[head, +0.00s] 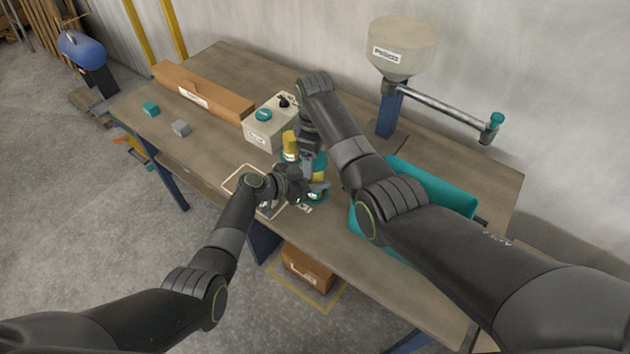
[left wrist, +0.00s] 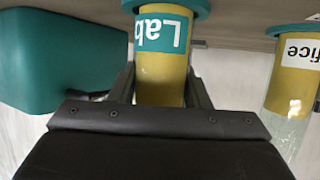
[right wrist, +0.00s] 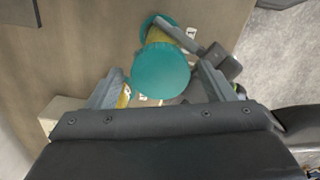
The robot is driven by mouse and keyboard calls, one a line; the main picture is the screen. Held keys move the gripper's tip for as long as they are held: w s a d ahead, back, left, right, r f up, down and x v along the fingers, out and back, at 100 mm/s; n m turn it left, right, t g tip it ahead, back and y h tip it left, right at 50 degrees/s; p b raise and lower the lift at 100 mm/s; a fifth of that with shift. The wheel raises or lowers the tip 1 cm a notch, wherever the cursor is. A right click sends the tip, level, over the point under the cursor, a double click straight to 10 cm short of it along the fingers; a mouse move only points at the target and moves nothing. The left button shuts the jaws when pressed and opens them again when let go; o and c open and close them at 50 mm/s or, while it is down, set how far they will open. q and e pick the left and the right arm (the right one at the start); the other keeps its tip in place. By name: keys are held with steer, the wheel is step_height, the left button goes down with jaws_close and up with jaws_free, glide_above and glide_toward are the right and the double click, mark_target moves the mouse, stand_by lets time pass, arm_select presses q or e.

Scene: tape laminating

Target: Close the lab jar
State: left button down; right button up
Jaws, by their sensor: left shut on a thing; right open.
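The lab jar (left wrist: 160,70), with yellow contents, a teal base and a "Lab" label, stands on the table. It also shows in the head view (head: 318,176), partly hidden by my arms. My left gripper (left wrist: 160,88) is shut on its side. A round teal lid (right wrist: 160,72) is over the jar's top in the right wrist view. I cannot tell whether it is seated. My right gripper (right wrist: 160,80) is open, pointing down, with its fingers on either side of the lid. In the head view it is above the jar.
A second yellow jar, labelled "ffice" (left wrist: 296,85), stands close by. A pale box with a teal cap (head: 268,128) is behind. A teal bin (head: 435,182) is to the right. A pale tray (head: 234,184) lies near the front edge.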

steer(key=shift+r, duration=2.25)
steer(key=shift+c, duration=0.5)
steer(key=m, duration=0.3)
steer(key=shift+r, duration=0.35)
steer(key=m, duration=0.2)
steer(key=r+m, duration=0.1)
steer(key=m, duration=0.1)
steer(key=shift+m, duration=0.4)
steer(key=m, duration=0.2)
steer(key=r+m, duration=0.1)
steer(key=m, duration=0.1)
steer(key=shift+m, duration=0.3)
steer(key=m, duration=0.4)
steer(key=shift+r, duration=0.4)
